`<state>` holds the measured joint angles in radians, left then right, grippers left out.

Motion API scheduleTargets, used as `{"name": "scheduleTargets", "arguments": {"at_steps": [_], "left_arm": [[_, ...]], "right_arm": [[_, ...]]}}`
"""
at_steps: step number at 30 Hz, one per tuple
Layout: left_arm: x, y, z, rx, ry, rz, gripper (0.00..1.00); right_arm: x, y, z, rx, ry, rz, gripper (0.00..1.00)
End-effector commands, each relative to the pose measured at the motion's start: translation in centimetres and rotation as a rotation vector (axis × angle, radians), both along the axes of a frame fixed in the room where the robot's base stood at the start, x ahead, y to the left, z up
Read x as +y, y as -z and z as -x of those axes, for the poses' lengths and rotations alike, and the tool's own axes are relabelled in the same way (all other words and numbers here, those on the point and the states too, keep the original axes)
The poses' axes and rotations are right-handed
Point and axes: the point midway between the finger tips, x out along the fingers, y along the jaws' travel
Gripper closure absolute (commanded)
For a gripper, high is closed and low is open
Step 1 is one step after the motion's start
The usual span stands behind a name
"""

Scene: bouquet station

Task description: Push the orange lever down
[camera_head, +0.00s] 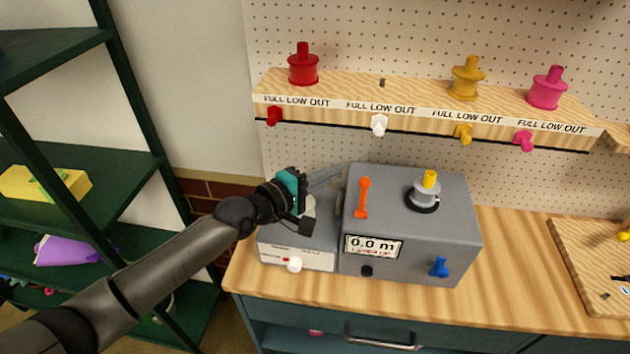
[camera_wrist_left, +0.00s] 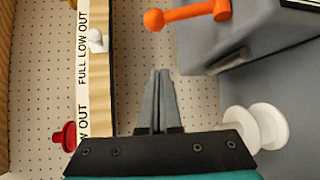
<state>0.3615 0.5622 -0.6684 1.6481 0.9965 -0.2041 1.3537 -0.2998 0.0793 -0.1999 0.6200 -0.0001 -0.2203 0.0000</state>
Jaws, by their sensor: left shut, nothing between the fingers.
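The orange lever (camera_head: 363,200) stands on the left part of the grey machine's top (camera_head: 395,185), with its round knob at the upper end. In the left wrist view the lever (camera_wrist_left: 190,14) shows at the top, its knob pointing to the picture's left, above the fingertips. My left gripper (camera_head: 340,174) is shut and empty. Its fingers (camera_wrist_left: 160,74) point to the right in the head view, near the machine's left back edge. They appear apart from the lever. My right gripper is not in view.
A display reading 0.0 m (camera_head: 374,246), a blue knob (camera_head: 439,267) and a spool with a yellow top (camera_head: 426,190) are on the machine. A lower grey unit (camera_head: 297,253) stands left of it. A wooden spool shelf (camera_head: 415,100) hangs behind. The bench (camera_head: 510,265) is clear right of the machine.

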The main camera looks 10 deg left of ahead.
Motion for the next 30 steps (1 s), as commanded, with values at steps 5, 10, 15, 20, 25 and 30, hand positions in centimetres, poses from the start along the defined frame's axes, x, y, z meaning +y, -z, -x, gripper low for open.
{"name": "scheduleTargets", "arguments": {"at_steps": [5,10,15,20,25,30], "left_arm": [[-1.9,0.3,-1.8,0.002,0.001,0.0,1.0],[-2.7,-0.3,-0.1,0.003,0.001,0.002,1.0],[-3.4,-0.4,0.9,0.001,0.001,0.002,1.0],[-3.7,-0.4,1.3,0.0,-0.001,0.0,1.0],[-3.7,-0.3,1.4,0.0,0.0,0.0,1.0],[-3.7,-0.3,1.4,-0.001,0.0,0.001,1.0]], "right_arm": [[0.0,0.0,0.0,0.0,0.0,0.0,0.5],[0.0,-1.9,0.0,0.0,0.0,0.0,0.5],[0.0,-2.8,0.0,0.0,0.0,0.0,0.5],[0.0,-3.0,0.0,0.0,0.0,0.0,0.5],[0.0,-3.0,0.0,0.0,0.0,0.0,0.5],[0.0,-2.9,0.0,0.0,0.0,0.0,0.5]]}}
